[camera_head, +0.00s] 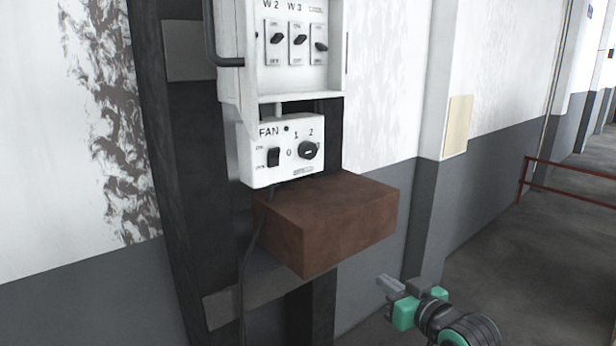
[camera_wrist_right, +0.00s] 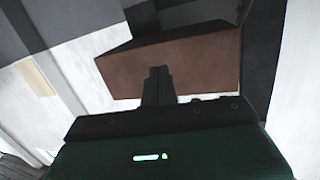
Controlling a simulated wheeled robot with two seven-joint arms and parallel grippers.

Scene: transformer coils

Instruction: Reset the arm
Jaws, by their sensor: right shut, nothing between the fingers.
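My right gripper (camera_head: 384,283) is at the lower right in the head view, apart from the wall panels and below and to the right of the brown block. Its fingers are shut with nothing between them. In the right wrist view the closed fingers (camera_wrist_right: 158,78) point toward the brown block (camera_wrist_right: 180,62). My left gripper is not in either view.
The brown block (camera_head: 335,222) juts out below a white FAN control box (camera_head: 262,172) with a switch and a knob. A white switch panel (camera_head: 290,75) is above it. A red railing (camera_head: 565,170) stands at the right. The floor (camera_head: 530,250) there is clear.

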